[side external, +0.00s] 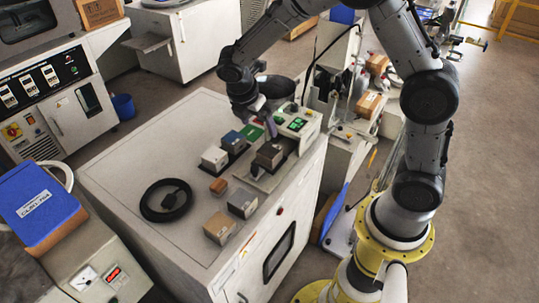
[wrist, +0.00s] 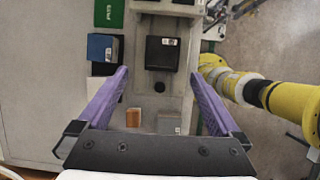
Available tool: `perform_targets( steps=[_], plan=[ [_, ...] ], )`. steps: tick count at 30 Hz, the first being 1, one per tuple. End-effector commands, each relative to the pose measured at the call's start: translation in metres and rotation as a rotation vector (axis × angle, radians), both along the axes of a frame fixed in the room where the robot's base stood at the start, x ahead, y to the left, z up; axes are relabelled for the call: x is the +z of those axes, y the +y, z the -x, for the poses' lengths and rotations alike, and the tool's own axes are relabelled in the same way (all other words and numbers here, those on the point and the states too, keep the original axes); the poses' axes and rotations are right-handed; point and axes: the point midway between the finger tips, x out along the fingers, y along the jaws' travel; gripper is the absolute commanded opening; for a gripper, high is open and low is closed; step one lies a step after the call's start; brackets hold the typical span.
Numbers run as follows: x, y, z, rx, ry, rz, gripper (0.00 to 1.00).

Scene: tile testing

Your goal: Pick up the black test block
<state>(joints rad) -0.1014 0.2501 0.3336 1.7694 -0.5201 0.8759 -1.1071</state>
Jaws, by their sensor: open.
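The black test block (wrist: 162,53) sits on a light grey fixture plate (wrist: 150,88), with a small white label at its top right corner in the wrist view. In the side view the dark block (side external: 269,156) stands near the right edge of the white cabinet top, below the control box. My gripper (wrist: 159,75) is open and empty, its two purple fingers spread wider than the block. In the wrist view the block lies between and just beyond the fingertips. In the side view my gripper (side external: 264,116) is above the block; the fingertips' exact height over it is unclear.
A blue block (wrist: 103,47) and a green piece (wrist: 109,13) lie left of the black block. An orange-brown block (wrist: 133,117) and a grey block (wrist: 169,124) are nearer. A control box (side external: 297,122) stands close behind. A black cable coil (side external: 166,200) lies on the cabinet top (side external: 125,165).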

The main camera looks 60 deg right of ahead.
Motion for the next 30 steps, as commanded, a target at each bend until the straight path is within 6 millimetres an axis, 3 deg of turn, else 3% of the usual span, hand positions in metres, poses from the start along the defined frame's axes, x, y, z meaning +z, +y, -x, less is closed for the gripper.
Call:
perform_targets(
  steps=[5,15,23,30],
  plan=[
    [-0.021,-0.002,0.004,0.003,0.033,0.004,1.00],
    [-0.076,-0.025,0.004,0.002,0.030,0.003,1.00],
    [-0.093,-0.032,0.004,0.002,0.028,0.001,1.00],
    [-0.123,-0.045,0.004,-0.001,0.030,0.001,1.00]
  ],
)
